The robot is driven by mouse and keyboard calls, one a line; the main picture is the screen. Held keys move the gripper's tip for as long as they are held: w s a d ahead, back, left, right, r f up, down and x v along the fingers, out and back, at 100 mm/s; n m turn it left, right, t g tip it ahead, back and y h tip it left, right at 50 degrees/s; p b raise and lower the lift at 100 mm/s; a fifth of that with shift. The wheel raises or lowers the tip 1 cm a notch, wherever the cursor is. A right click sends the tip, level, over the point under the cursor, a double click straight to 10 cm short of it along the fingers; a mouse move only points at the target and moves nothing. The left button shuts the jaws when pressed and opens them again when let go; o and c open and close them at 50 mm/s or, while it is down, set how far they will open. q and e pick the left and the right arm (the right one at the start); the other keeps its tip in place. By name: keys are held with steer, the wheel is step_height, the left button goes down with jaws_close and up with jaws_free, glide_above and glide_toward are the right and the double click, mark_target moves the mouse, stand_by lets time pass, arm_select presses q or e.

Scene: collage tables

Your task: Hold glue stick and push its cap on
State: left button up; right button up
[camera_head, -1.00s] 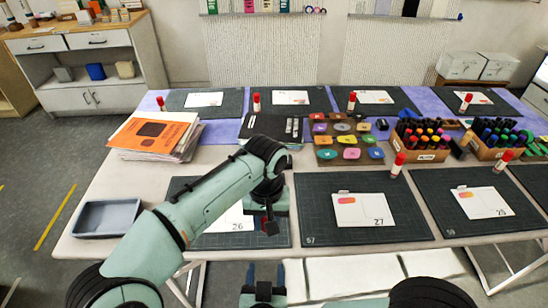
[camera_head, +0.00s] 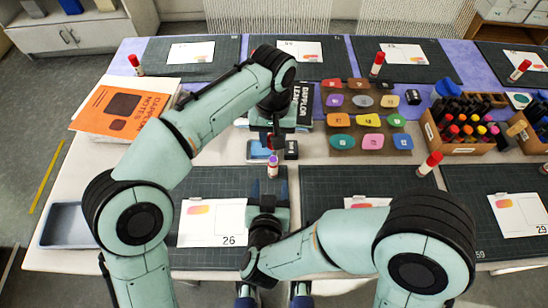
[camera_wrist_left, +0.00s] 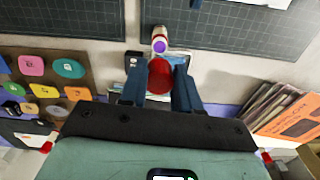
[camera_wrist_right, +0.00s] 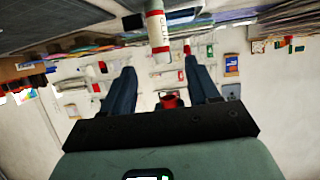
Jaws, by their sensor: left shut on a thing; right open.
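A glue stick (camera_head: 273,172) with a white body and exposed purple end stands upright behind mat 26. It also shows in the left wrist view (camera_wrist_left: 160,42) and the right wrist view (camera_wrist_right: 156,30). My left gripper (camera_head: 274,143) is just above and behind it, shut on a red cap (camera_wrist_left: 160,76). Cap and stick look apart. My right gripper (camera_head: 268,192) is open in front of the stick, its fingers pointing at it. The stick is not between the right fingers (camera_wrist_right: 160,90). The red thing low between them is too unclear to name.
A blue tray (camera_head: 258,151) and a black block (camera_head: 291,150) lie close behind the stick. Capped glue sticks (camera_head: 430,163) stand on other mats. Card 26 (camera_head: 212,223) lies left of my right gripper. An orange-covered paper stack (camera_head: 118,108) is at left.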

mark_target(274, 160)
arm_select(q)
steer(key=shift+s, duration=0.2)
steer(key=shift+w, duration=0.1)
arm_select(e)
steer(key=x, duration=1.2)
jaws_close()
arm_select(q)
steer(key=shift+f, duration=2.5)
